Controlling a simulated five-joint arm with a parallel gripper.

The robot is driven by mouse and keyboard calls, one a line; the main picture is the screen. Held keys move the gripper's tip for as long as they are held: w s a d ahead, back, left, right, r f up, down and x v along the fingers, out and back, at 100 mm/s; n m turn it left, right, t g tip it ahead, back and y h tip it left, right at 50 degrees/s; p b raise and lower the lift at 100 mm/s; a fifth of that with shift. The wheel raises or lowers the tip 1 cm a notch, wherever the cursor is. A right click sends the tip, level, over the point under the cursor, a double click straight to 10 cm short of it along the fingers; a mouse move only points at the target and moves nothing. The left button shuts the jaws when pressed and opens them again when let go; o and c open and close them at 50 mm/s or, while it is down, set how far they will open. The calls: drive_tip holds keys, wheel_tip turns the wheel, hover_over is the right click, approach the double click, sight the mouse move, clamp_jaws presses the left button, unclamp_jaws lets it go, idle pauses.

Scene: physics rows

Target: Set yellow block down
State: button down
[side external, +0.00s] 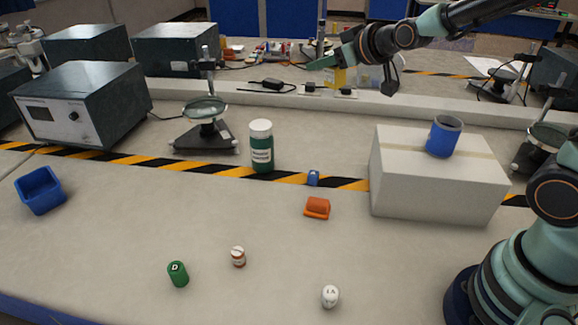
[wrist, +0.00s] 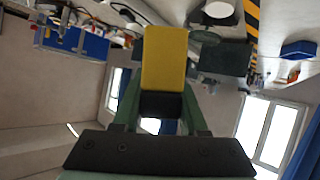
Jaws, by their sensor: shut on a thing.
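The yellow block (wrist: 165,58) is held between the fingers of my gripper (wrist: 162,92), which are shut on it in the wrist view. In the side view the yellow block (side external: 340,77) shows at the end of my gripper (side external: 336,63), near the top middle. The block is up in the air, apart from the bench top. Part of the block is hidden by the fingers.
A white box (side external: 430,195) with a blue cup (side external: 443,137) on it stands at right. A green bottle (side external: 261,146), blue bin (side external: 40,190), orange piece (side external: 317,208) and several small items are on the bench (side external: 110,235). The left front is mostly clear.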

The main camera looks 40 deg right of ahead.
drive_tip(key=shift+m, duration=0.9)
drive_tip(key=w+f, duration=0.1)
drive_tip(key=f, duration=0.7)
drive_tip(key=w+f, duration=0.1)
drive_tip(key=f, duration=0.8)
drive_tip(key=w+f, duration=0.1)
drive_tip(key=f, duration=0.7)
drive_tip(key=shift+w+f, duration=0.4)
drive_tip(key=shift+f, duration=0.15)
drive_tip(key=shift+c, duration=2.2)
unclamp_jaws()
